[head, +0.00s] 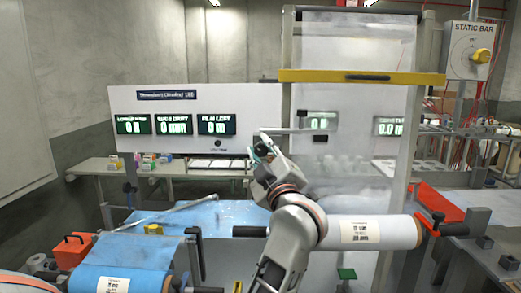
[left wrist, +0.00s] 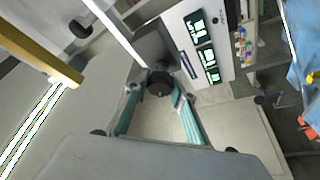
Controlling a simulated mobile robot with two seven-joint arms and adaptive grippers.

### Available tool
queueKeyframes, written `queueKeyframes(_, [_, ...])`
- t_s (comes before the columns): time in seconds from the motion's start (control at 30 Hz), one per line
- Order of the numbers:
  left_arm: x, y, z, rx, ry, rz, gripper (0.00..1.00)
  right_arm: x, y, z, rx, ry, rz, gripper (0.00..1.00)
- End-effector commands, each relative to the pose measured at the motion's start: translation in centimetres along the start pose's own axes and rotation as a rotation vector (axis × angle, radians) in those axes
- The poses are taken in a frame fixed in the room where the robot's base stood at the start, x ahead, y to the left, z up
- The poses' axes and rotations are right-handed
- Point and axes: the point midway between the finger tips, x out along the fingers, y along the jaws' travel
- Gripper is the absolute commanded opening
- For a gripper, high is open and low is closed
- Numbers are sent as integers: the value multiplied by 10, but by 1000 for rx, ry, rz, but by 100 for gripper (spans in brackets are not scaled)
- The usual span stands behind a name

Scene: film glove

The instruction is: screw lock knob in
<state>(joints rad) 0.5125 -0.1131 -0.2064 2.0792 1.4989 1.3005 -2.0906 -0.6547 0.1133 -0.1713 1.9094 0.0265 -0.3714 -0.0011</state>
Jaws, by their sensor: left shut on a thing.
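My left gripper (head: 262,148) is raised in front of the white panel, close to the left end of a grey horizontal bar (head: 300,131). In the left wrist view its two teal fingers (left wrist: 157,95) close on a round black knob (left wrist: 160,80) between their tips. The knob sits at the end of a grey part. In the head view the knob is hidden by the gripper, and I cannot tell how deep it is threaded. My right gripper is not in view.
A white panel (head: 190,98) with green displays stands behind. A yellow crossbar (head: 360,77) spans the clear film frame at right. Below are a blue film sheet (head: 205,217), a blue roll (head: 120,268), a white roll (head: 372,232) and an orange block (head: 73,250).

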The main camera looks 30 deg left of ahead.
Motion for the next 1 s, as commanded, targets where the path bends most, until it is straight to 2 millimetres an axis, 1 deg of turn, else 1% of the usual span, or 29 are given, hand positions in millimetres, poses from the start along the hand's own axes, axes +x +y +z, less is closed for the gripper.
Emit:
queueKeyframes(0.03, [-1, -3, 4, 6, -8, -3, 3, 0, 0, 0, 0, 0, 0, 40])
queueKeyframes(0.47, [-1, -3, 4, 15, -8, 1, 3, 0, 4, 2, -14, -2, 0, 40])
queueKeyframes(0.5, [-1, -3, 4, 15, -8, 1, 27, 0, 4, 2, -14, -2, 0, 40])
queueKeyframes(0.57, [-1, -3, 4, 15, -8, 1, 42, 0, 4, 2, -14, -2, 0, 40])
queueKeyframes(0.87, [0, -1, 1, 14, -3, 4, 42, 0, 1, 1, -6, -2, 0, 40])
queueKeyframes(1.0, [2, 5, -4, 12, -1, 5, 42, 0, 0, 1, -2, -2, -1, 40])
